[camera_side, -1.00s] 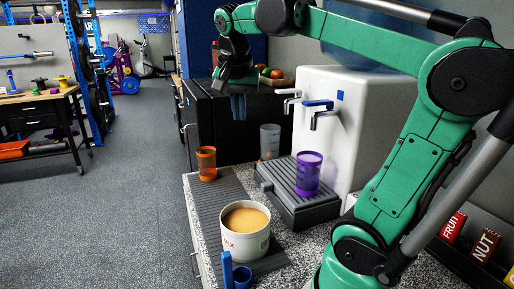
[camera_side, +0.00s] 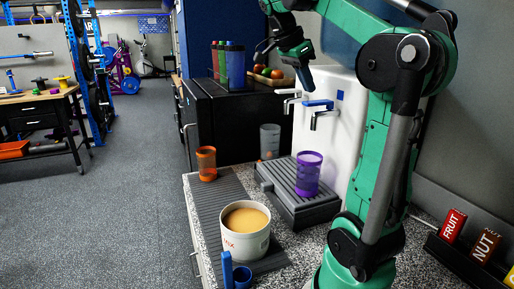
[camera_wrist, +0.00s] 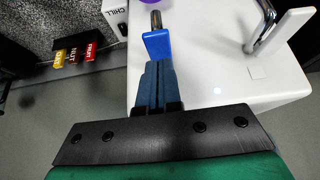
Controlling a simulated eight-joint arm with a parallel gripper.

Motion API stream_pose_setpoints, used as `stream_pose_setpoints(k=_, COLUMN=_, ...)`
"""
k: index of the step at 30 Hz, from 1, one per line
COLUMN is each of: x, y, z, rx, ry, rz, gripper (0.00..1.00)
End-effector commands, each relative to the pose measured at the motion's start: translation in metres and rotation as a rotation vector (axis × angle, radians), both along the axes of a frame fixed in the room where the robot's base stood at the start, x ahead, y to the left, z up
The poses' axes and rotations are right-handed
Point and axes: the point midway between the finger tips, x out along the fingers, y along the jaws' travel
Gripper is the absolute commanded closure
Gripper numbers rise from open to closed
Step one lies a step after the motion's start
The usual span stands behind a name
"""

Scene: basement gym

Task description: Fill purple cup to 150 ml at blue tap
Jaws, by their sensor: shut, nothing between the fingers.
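The purple cup (camera_side: 308,176) stands upright on the grey drip tray (camera_side: 290,207), below the blue tap (camera_side: 318,104) on the white dispenser. Its water level cannot be made out. My gripper (camera_side: 309,87) is shut and empty, pointing down just above the blue lever in the side view. In the wrist view my shut fingers (camera_wrist: 158,70) line up with the near end of the blue lever (camera_wrist: 156,43); I cannot tell if they touch. No stream shows under the spout.
A white-levered tap (camera_side: 288,93) sits beside the blue one. A clear cup (camera_side: 269,142) stands behind the tray, an orange cup (camera_side: 206,163) at left. A tub of tan liquid (camera_side: 245,228) stands in front. Several bottles (camera_side: 235,65) stand on the black cabinet.

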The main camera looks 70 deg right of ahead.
Motion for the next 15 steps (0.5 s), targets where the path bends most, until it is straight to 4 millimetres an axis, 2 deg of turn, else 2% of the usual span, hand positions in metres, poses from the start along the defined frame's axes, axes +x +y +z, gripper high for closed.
stream_pose_setpoints(k=15, x=-0.001, y=-0.001, z=-0.0064, rx=0.0, ry=0.0, rz=0.001, gripper=1.0)
